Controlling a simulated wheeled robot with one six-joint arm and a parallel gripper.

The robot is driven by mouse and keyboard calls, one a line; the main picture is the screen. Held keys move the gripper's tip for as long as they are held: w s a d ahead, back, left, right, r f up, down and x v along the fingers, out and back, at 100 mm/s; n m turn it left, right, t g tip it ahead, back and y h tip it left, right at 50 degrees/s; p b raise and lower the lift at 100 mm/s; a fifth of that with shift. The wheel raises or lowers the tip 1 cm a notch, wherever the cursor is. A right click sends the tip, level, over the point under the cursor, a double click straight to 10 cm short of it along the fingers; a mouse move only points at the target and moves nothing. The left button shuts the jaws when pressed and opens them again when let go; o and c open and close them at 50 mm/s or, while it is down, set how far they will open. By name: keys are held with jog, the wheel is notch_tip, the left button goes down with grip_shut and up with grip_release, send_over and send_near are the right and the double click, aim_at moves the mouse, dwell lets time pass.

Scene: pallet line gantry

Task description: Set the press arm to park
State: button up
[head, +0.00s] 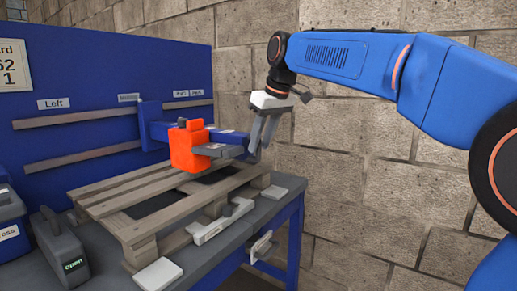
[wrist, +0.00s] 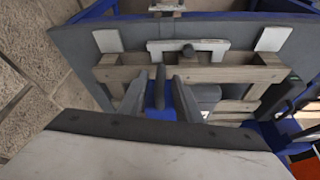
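The press arm (head: 223,137) is a blue bar reaching out from a blue post (head: 150,125) over the wooden pallet. It carries an orange block (head: 184,150) and a grey bar (head: 222,151). My gripper (head: 257,147) points down at the arm's right end, fingers apart. In the wrist view, a blue part (wrist: 158,98) and an upright grey peg (wrist: 160,76) show between the fingers (wrist: 160,97), with room around the peg. Whether the fingers touch it is unclear. The back panel has a "Left" label (head: 53,103) and smaller labels too blurred to read.
The slatted pallet (head: 108,193) lies on a grey bench (head: 220,250) with a white-grey latch bar (head: 221,221) at its front. A dark unit (head: 58,245) showing green "OPEN" stands front left, beside a blue box (head: 10,215). A block wall (head: 345,175) rises behind.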

jog(key=shift+x, duration=1.3)
